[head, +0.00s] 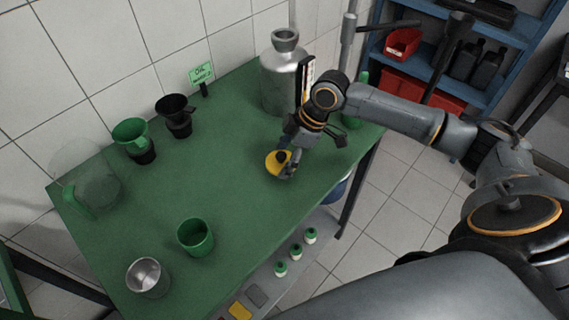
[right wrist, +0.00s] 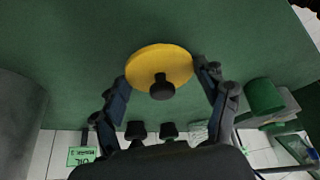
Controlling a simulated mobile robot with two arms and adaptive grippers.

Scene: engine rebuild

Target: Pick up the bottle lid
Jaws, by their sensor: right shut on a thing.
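The bottle lid is a yellow disc with a black knob; it shows in the head view (head: 274,161) over the green table and in the right wrist view (right wrist: 175,57). My right gripper (head: 287,166) is shut on the lid. In the right wrist view its two fingers (right wrist: 161,76) are at opposite sides of the disc's rim, with the knob between them. I cannot tell whether the lid touches the tabletop. A large metal bottle (head: 281,85) stands behind the gripper. My left gripper is not in view.
The green table (head: 240,215) holds a green cup (head: 195,237), a metal cup (head: 147,276), a clear jug (head: 92,188), a green funnel (head: 131,136), a black funnel (head: 176,115) and a small green sign (head: 201,73). A blue shelf (head: 507,95) stands at the right. The table's middle is clear.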

